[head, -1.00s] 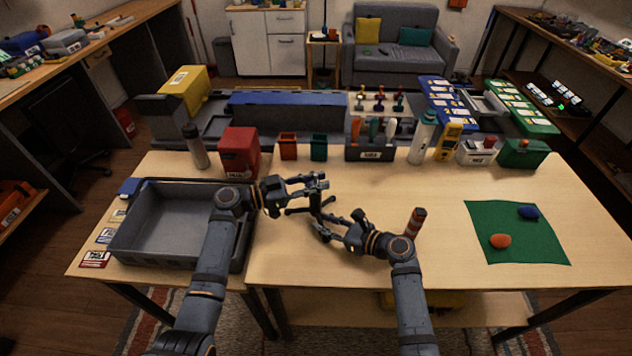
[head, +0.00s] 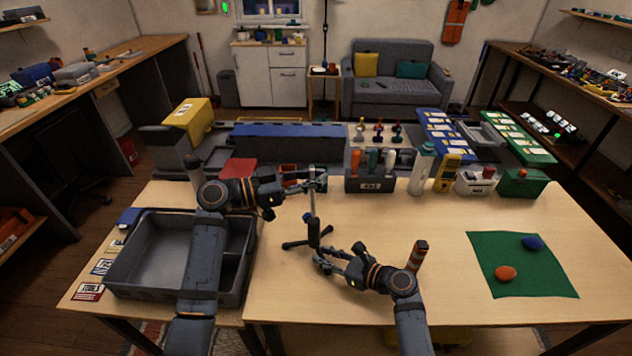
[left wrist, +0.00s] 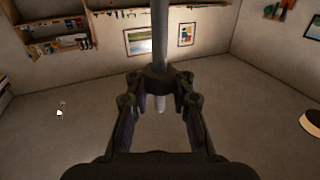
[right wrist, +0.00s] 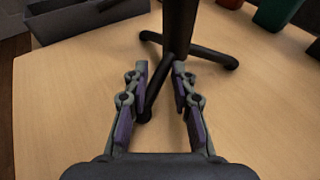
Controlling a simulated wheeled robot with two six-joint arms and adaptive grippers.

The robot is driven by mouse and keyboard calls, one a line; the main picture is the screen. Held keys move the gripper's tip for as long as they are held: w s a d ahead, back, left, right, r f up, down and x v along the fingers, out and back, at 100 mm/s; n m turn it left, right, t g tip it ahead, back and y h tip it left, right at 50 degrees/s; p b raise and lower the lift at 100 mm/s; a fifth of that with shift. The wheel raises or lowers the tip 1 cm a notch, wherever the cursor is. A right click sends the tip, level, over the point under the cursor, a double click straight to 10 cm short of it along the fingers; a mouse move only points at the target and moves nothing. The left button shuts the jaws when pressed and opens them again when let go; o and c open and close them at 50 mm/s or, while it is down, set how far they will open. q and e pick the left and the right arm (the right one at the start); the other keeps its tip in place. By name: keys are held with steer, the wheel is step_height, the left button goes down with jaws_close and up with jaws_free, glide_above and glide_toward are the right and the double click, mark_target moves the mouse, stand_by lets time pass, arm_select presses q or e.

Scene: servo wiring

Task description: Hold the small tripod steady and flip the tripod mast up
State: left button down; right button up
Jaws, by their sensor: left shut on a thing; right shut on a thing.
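The small tripod has a dark base with splayed legs (head: 296,244) standing on the table and a thin grey mast (head: 313,205) that points up, close to upright. My left gripper (head: 318,179) is shut on the upper part of the mast, and the left wrist view shows the mast (left wrist: 160,35) running between its fingers. My right gripper (head: 322,259) is low at the base. In the right wrist view its fingers (right wrist: 160,80) lie on either side of a dark leg (right wrist: 155,90), just in front of the dark central column (right wrist: 179,25).
A grey tray (head: 130,285) is on the left of the table, partly behind my left arm. A tool holder (head: 370,184) with several screwdrivers stands behind the tripod. A green mat (head: 520,280) lies on the right. The table between tripod and mat is mostly clear.

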arm_select(q)
steer(key=c, duration=1.1)
jaws_free()
arm_select(e)
steer(key=shift+s+f, duration=0.1)
steer(key=shift+f, duration=0.2)
arm_select(q)
steer(key=shift+a, duration=0.1)
steer(key=v, duration=1.2)
arm_select(e)
steer(key=o, duration=0.6)
steer(key=shift+c, duration=0.2)
steer(key=o, duration=0.4)
steer(key=shift+r, duration=0.1)
steer(key=shift+c, duration=0.2)
arm_select(q)
steer(key=shift+w, duration=0.1)
